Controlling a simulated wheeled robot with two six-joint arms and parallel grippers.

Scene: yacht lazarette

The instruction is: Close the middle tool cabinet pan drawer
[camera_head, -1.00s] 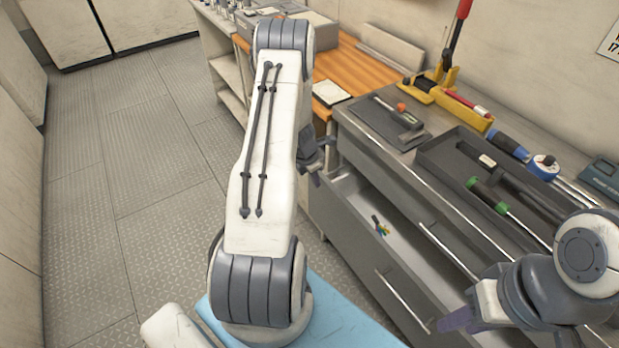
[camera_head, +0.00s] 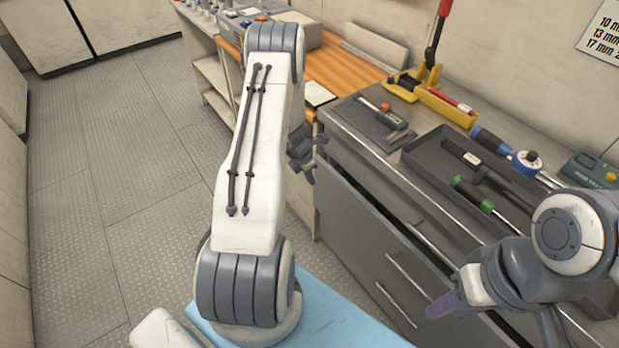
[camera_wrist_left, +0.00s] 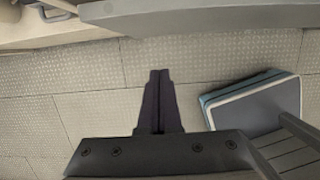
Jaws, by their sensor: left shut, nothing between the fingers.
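The grey tool cabinet (camera_head: 350,190) stands at the right with several drawer fronts and bar handles. My left gripper (camera_head: 310,174) is beside the left end of the drawer fronts. In the left wrist view its dark fingers (camera_wrist_left: 158,100) are shut and empty. My right gripper (camera_head: 438,309) is in front of the right part of the drawers, and its jaw opening cannot be made out.
The cabinet top holds a black tool tray (camera_head: 435,160), a green-handled screwdriver (camera_head: 475,195), and a yellow and red tool (camera_head: 430,95). A wooden-topped bench (camera_head: 345,75) stands beyond. Open metal floor (camera_head: 110,180) lies to the left.

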